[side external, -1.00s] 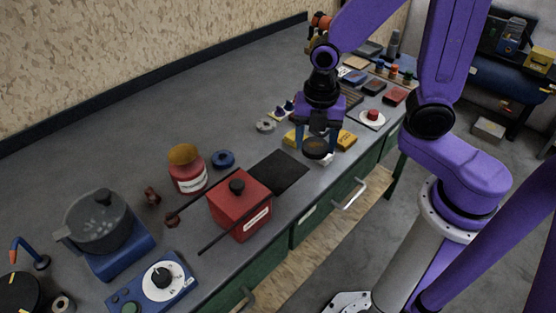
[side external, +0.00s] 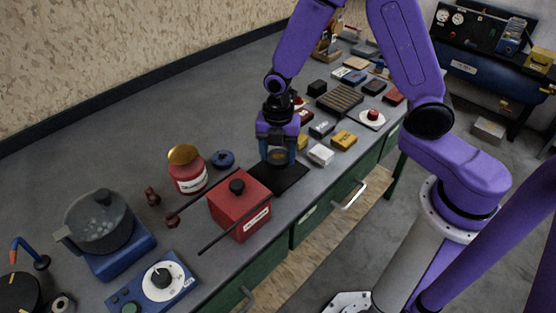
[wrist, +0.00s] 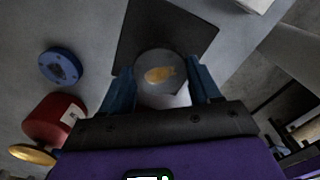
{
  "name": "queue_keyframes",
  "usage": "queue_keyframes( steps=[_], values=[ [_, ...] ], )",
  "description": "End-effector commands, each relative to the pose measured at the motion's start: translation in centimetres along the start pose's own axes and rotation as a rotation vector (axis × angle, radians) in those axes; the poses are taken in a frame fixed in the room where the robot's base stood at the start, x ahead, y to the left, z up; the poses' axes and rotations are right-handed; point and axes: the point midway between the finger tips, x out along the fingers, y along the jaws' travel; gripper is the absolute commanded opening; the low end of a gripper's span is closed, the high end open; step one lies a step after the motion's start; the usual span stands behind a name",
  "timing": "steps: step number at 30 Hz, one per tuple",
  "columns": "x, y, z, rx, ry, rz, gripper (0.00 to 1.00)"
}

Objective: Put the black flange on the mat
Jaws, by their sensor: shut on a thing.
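The black mat (side external: 290,180) lies flat on the bench beside the red box, and also fills the upper middle of the wrist view (wrist: 160,28). My gripper (side external: 277,159) is shut on a dark round disc (wrist: 160,75) with a gold-orange mark on its top. The disc shows no clear bolt holes, so I cannot tell that it is the black flange. In the side view my gripper and the disc are over the mat's far part; any gap below is unclear. A blue flange (side external: 223,159) lies left of the mat, also in the wrist view (wrist: 61,66).
A red box (side external: 240,205) with a knob and long rods stands at the mat's left. A red jar (side external: 187,170) with a gold lid stands behind it. A white box (side external: 320,155) and yellow box (side external: 344,140) lie to the right. The bench's front edge is close.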

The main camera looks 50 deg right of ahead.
Motion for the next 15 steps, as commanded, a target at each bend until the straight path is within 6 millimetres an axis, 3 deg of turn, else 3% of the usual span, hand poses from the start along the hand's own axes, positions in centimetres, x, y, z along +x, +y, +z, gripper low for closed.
queue_keyframes(
  steps=[6,15],
  values=[
    [2.6,0.1,0.0,0.000,0.000,-0.002,0.18],
    [3.1,0.1,0.0,0.001,0.000,0.002,0.18]
  ],
)
